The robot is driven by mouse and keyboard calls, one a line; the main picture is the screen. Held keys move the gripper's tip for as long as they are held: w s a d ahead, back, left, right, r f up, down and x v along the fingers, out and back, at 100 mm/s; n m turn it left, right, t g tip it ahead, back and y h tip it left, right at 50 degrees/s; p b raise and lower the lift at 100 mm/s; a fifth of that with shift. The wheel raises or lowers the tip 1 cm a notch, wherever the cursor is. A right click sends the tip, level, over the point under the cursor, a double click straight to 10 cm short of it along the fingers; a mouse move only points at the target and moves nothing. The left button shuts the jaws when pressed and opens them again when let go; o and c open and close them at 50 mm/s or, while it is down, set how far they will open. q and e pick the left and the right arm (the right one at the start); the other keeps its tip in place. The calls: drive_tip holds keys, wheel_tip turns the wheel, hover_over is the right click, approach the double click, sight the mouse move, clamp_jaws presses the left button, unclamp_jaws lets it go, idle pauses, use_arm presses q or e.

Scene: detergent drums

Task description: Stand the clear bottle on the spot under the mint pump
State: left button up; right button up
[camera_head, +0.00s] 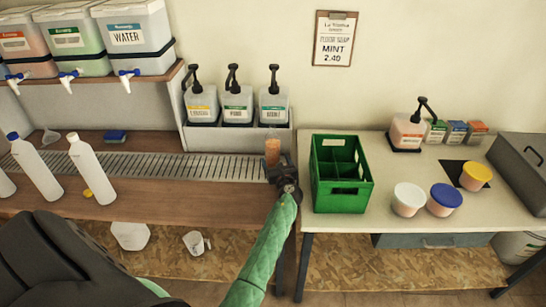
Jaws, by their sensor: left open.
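A small clear bottle (272,148) with orange-tinted contents stands upright at the right end of the slotted grate, in front of the mint pump. The mint pump (273,108) is the rightmost of three pump containers in a white rack and has a green label and black pump head. My left gripper (276,168) is open at the near side of the bottle, covering its lower part. Whether the fingers touch the bottle cannot be told. The bottle's base and the spot under it are hidden. My right gripper is not in view.
A green crate (333,202) stands close to the right of my gripper. The slotted grate (180,166) is clear left of the bottle. White bottles (92,170) stand at the left. Lidded tubs (408,200) stand on the right table.

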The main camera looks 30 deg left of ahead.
use_arm(q)
drive_tip(key=shift+b+v, duration=0.4)
drive_tip(key=shift+v, duration=2.1)
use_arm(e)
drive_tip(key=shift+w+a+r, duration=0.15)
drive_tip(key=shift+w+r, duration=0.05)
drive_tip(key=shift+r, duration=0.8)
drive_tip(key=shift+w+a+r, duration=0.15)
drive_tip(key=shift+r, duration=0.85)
